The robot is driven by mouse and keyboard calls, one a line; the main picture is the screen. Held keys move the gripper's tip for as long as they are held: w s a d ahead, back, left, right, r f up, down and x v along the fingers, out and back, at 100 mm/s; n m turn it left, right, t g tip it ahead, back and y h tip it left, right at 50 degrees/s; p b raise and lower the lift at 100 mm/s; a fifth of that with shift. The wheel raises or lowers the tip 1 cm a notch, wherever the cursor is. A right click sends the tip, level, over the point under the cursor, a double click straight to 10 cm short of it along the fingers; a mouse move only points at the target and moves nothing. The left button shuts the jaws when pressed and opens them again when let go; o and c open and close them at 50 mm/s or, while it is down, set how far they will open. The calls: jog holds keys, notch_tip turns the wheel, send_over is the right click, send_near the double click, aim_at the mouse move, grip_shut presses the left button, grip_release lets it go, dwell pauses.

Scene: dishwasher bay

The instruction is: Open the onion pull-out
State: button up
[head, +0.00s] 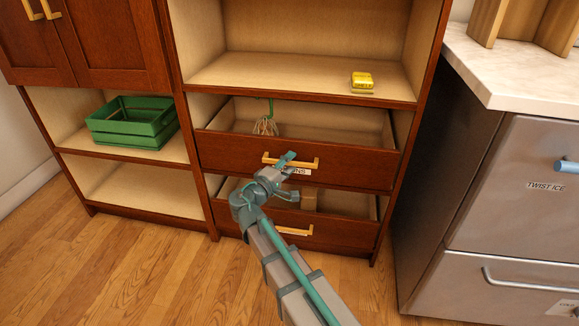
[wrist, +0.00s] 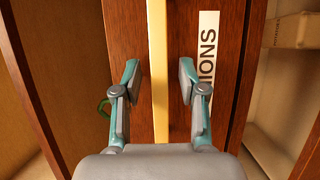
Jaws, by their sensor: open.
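The onion pull-out (head: 228,151) is the upper of two low-fronted wooden drawers in the cabinet. Its white label, partly hidden by my gripper in the head view, shows "IONS" in the wrist view (wrist: 208,50). Its brass bar handle (head: 306,163) also shows in the wrist view (wrist: 158,40), running between my fingers. My gripper (head: 287,172) is open, with one finger on each side of the bar (wrist: 159,75). Gaps show on both sides, so the fingers do not appear to grip it. The drawer's inside shows above its front; I cannot tell whether it is pulled out at all.
A lower drawer (head: 345,229) with a similar handle sits beneath. A net on a green hook (head: 265,122) hangs above the upper drawer. A yellow box (head: 362,81) stands on the shelf above. A green crate (head: 133,122) is at left, a metal appliance (head: 520,200) at right. Wooden floor (head: 130,260) is clear.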

jog(key=shift+w+d, duration=0.1)
jog(key=shift+w, duration=0.1)
grip_shut()
jog(key=shift+s, duration=0.15)
dwell(0.3)
